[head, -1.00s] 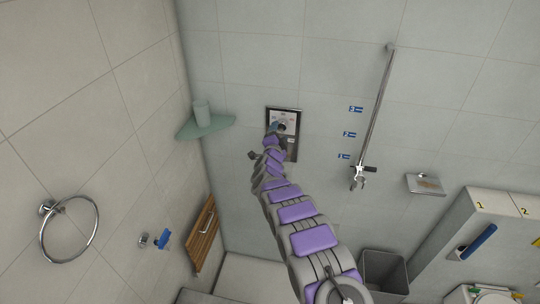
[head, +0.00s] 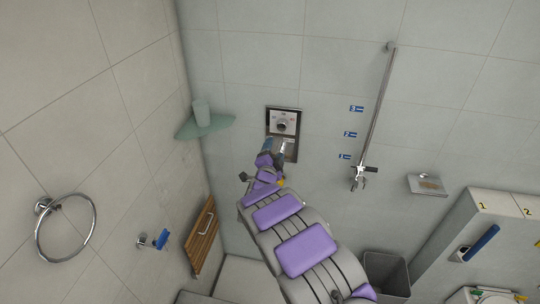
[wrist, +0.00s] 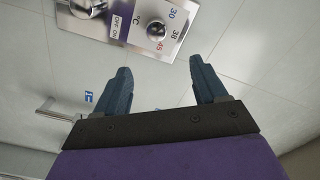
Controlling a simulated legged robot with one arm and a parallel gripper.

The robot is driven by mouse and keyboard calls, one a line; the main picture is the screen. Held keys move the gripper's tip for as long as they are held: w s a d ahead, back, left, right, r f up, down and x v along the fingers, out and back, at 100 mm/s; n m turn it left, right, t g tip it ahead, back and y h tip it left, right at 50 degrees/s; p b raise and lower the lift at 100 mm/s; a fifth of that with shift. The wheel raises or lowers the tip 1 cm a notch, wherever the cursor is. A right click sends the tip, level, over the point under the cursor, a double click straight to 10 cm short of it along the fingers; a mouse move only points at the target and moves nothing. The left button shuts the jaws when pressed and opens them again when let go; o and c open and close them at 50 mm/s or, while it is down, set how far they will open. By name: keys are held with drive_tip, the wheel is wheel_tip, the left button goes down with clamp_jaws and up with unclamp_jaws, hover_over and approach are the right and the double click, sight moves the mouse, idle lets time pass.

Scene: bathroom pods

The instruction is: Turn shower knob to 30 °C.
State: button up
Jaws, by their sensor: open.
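The steel shower panel (head: 294,112) is on the back wall, its lower part partly hidden by my gripper. Its round temperature knob (head: 281,125) shows in the upper part. In the wrist view the knob (wrist: 157,31) is near the top, with the labels 30, 38, 45 and °C around it. I cannot tell which number it points to. A second knob (wrist: 88,6) beside the OFF/ON label is cut by the top edge. My gripper (wrist: 161,72) is open and empty, its blue fingers apart and short of the temperature knob. In the head view my gripper (head: 278,146) is just below that knob.
A shower rail (head: 378,105) with a holder is right of the panel. A green corner shelf (head: 205,127) with a cup is to the left. A wooden folding seat (head: 205,238) is lower left, a grey bin (head: 386,270) lower right.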

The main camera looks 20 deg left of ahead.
drive_tip(key=shift+v, duration=1.15)
drive_tip(key=s+d+n+g+h+b, duration=0.2)
drive_tip(key=d+n+g+b, duration=0.35)
drive_tip(key=d, duration=1.45)
drive_tip(key=s+d+f+n+g+b, duration=0.1)
drive_tip(key=s+d+f+g+b, duration=0.1)
drive_tip(key=s+d, duration=0.6)
drive_tip(key=s+d+f+n+g+h+b, duration=0.1)
drive_tip(key=s+d+f+g+b, duration=0.2)
drive_tip(key=s, duration=1.9)
drive_tip(key=s+d+f+n+g+h+b, duration=0.1)
drive_tip(key=s+d+f+g+b, duration=0.2)
drive_tip(key=s+d+g, duration=0.6)
drive_tip(key=s+d+b, duration=0.1)
drive_tip(key=s+d, duration=0.4)
drive_tip(key=s, duration=0.1)
drive_tip(key=shift+s+d+b, duration=0.3)
drive_tip(key=shift+d+b, duration=0.05)
drive_tip(key=shift+d, duration=0.05)
drive_tip(key=shift+n, duration=0.25)
